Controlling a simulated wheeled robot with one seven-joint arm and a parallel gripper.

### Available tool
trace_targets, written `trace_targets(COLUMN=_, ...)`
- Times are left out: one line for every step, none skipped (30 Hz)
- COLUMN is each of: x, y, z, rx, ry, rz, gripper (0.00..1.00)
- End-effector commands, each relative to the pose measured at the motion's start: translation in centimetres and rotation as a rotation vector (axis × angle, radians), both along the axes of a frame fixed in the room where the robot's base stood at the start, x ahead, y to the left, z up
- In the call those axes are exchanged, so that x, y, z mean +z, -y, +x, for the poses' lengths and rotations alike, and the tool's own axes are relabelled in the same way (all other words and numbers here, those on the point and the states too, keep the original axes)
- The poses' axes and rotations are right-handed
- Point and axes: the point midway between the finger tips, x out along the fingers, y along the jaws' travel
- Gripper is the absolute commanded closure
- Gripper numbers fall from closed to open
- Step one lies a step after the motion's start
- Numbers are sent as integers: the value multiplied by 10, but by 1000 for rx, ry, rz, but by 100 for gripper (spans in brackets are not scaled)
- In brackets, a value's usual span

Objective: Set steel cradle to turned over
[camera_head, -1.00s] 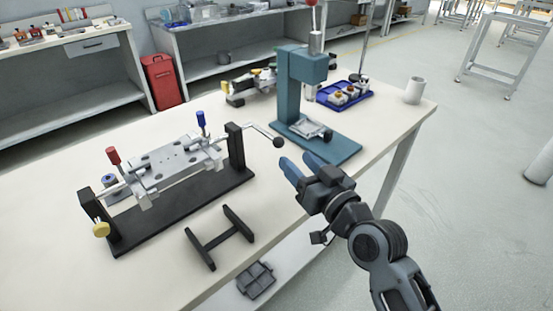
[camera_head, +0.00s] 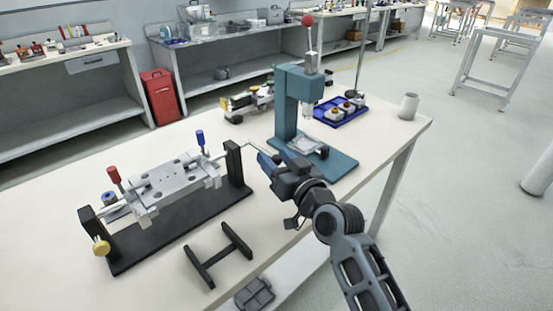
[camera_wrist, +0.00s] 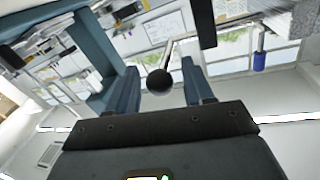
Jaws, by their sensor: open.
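The steel cradle (camera_head: 172,182) is a silvery plate hung between two black uprights on a black base (camera_head: 190,217). It carries a red-knobbed clamp (camera_head: 114,175) at the left and a blue-knobbed clamp (camera_head: 200,140) at the right; both knobs point up. A crank leaves the right upright. Its black ball knob is behind my gripper in the head view and shows in the wrist view (camera_wrist: 159,82). My gripper (camera_head: 268,162) is open at the crank's end. In the wrist view the knob appears between the two blue fingers, with clear gaps on both sides.
A teal press (camera_head: 287,105) stands just behind my gripper. A black H-shaped stand (camera_head: 219,255) lies in front of the cradle. A yellow knob (camera_head: 101,247) is on the left upright.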

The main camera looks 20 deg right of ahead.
Motion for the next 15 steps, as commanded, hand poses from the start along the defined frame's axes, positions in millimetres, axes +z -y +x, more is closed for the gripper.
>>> trace_targets(x=0, y=0, z=0, rx=0, ry=0, rz=0, gripper=48)
trace_targets(x=0, y=0, z=0, rx=0, ry=0, rz=0, gripper=50)
trace_targets(x=0, y=0, z=0, rx=0, ry=0, rz=0, gripper=54)
trace_targets(x=0, y=0, z=0, rx=0, ry=0, rz=0, gripper=57)
trace_targets(x=0, y=0, z=0, rx=0, ry=0, rz=0, gripper=60)
trace_targets(x=0, y=0, z=0, rx=0, ry=0, rz=0, gripper=64)
trace_targets(x=0, y=0, z=0, rx=0, ry=0, rz=0, gripper=66)
trace_targets(x=0, y=0, z=0, rx=0, ry=0, rz=0, gripper=69)
trace_targets(x=0, y=0, z=0, rx=0, ry=0, rz=0, gripper=73)
trace_targets(x=0, y=0, z=0, rx=0, ry=0, rz=0, gripper=76)
trace_targets(x=0, y=0, z=0, rx=0, ry=0, rz=0, gripper=79)
trace_targets(x=0, y=0, z=0, rx=0, ry=0, rz=0, gripper=83)
trace_targets(x=0, y=0, z=0, rx=0, ry=0, rz=0, gripper=86)
trace_targets(x=0, y=0, z=0, rx=0, ry=0, rz=0, gripper=89)
trace_targets(x=0, y=0, z=0, rx=0, ry=0, rz=0, gripper=92)
